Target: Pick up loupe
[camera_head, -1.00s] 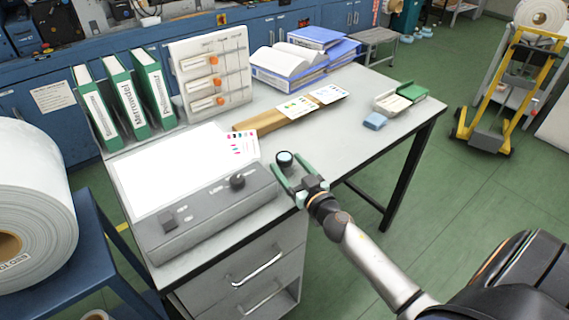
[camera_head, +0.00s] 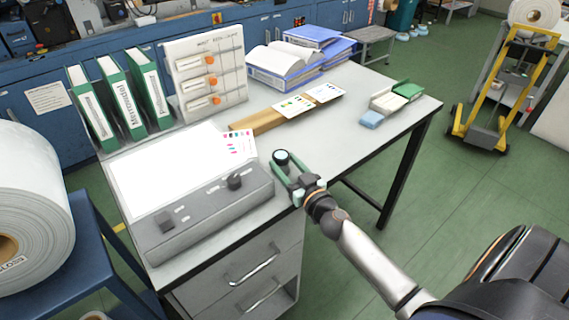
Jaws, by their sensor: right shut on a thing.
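The loupe (camera_head: 281,157) is a small dark round piece with a pale bluish lens face. It is at the front part of the grey desk, right of the light box. My right gripper (camera_head: 284,166) reaches in from the lower right, its green fingers shut on the loupe. Whether the loupe still touches the desk top I cannot tell. My left gripper is not in view.
A light box (camera_head: 205,213) with a knob stands left of my right gripper. The desk's right middle (camera_head: 345,145) is clear.

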